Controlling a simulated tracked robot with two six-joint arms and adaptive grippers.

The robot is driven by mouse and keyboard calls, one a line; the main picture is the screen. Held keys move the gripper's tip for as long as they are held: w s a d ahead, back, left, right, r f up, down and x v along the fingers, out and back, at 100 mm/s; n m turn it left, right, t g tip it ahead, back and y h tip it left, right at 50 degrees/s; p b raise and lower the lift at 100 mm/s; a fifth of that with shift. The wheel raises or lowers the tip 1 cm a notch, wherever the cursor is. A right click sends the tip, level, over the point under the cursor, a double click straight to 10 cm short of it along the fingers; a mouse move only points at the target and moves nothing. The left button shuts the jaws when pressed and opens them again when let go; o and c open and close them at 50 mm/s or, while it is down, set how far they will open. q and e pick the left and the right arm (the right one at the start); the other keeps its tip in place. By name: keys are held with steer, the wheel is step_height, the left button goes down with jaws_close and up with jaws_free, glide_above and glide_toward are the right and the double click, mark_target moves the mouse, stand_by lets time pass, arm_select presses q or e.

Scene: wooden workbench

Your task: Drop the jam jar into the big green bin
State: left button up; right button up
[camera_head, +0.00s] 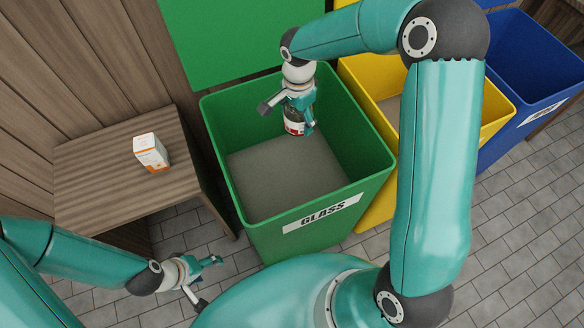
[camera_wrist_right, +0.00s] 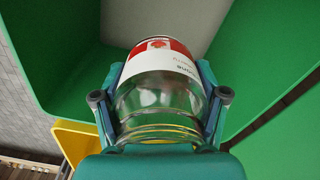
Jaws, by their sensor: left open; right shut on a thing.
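The big green bin (camera_head: 379,178) stands open in the middle of the head view, with a "GLASS" label on its front. My right gripper (camera_head: 297,117) is over the bin's opening, near its back wall, shut on the jam jar (camera_head: 294,126). The jar is clear glass with a red and white label. In the right wrist view the jar (camera_wrist_right: 160,95) sits between both fingers of the right gripper (camera_wrist_right: 160,100), with green bin walls around it. My left gripper (camera_head: 205,281) is open and empty, low at the left in front of the bin.
A wooden table (camera_head: 95,184) at the left carries a small white and orange box (camera_head: 150,151). A yellow bin (camera_head: 502,121) and a blue bin (camera_head: 540,50) stand right of the green one. The green lid (camera_head: 235,40) is raised. The green bin's visible floor is bare.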

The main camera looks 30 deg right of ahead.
steer(key=shift+f+b, duration=1.3)
steer(key=shift+f, duration=1.65)
steer(key=o, duration=1.6)
step_height(320, 180, up, 12)
steer(key=shift+w, duration=0.1)
